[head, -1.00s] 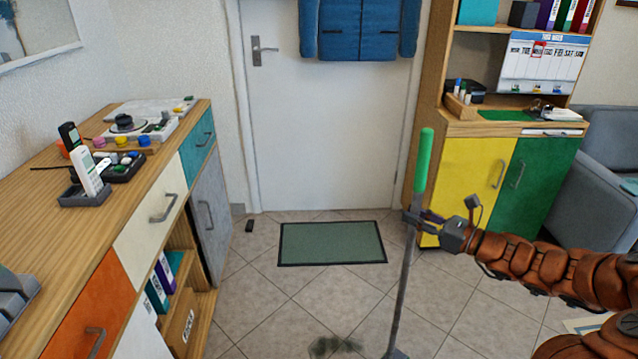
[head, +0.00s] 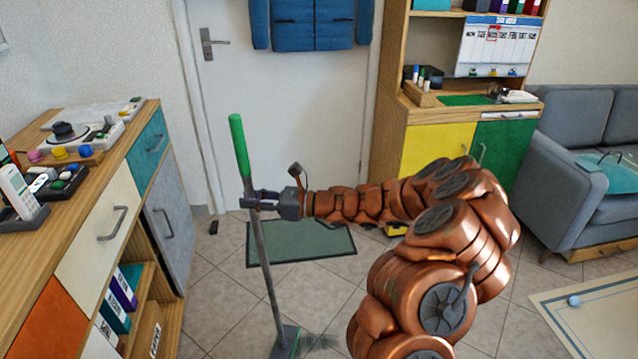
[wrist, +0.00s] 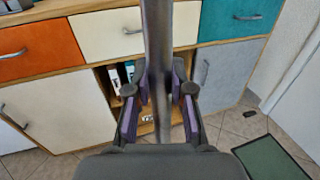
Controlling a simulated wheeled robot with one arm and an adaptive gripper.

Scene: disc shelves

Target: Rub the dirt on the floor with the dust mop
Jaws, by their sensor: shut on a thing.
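The dust mop (head: 264,263) has a green grip at the top, a thin grey shaft and a flat head low in the head view. It leans a little, top toward the left. My gripper (head: 252,202) is shut on the shaft just below the green grip. In the wrist view the shaft runs up between the fingers of my gripper (wrist: 160,92). The mop head (head: 285,342) is at the floor; I cannot tell if it touches.
A wooden cabinet (head: 58,160) with coloured drawers stands close on the left. A green doormat (head: 290,245) lies before the white door (head: 225,95). A small dark object (head: 213,227) is on the floor. A yellow-green cabinet (head: 430,148) and grey sofa (head: 570,190) stand right.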

